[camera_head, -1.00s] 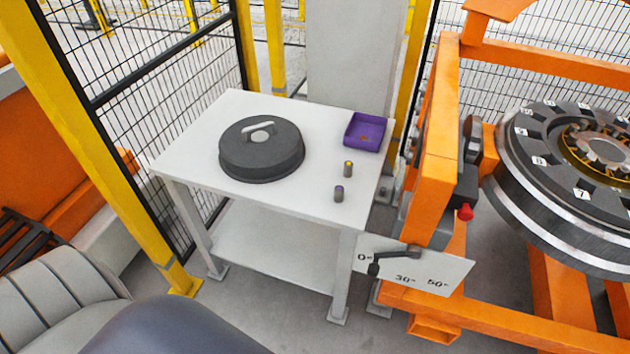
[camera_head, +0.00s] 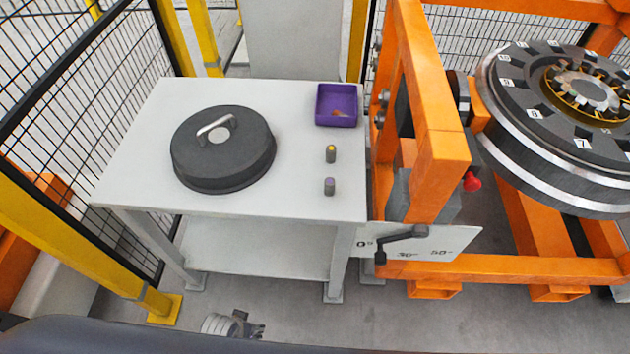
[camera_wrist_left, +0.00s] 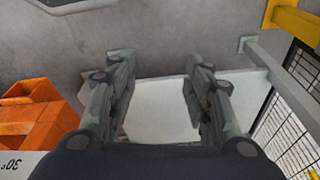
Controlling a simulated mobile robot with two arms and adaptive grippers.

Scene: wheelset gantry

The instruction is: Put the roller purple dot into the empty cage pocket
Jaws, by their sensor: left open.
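The roller with the purple dot (camera_head: 329,186) stands upright on the white table (camera_head: 130,165), near its front right corner. A second roller with a yellow dot (camera_head: 331,154) stands just behind it. The bearing with the cage (camera_head: 571,105) sits in the orange gantry at the right; which pocket is empty is too small to tell. My left gripper (camera_head: 250,328) shows at the bottom of the head view, low in front of the table and well apart from the rollers. In the left wrist view the left gripper (camera_wrist_left: 157,88) is open and empty. My right gripper is not in view.
A dark round cover with a handle (camera_head: 222,150) lies on the table's left part. A purple tray (camera_head: 337,105) stands at the back right. The orange gantry frame (camera_head: 440,150) and a crank lever (camera_head: 400,240) are right of the table. Mesh fencing (camera_head: 60,110) stands left.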

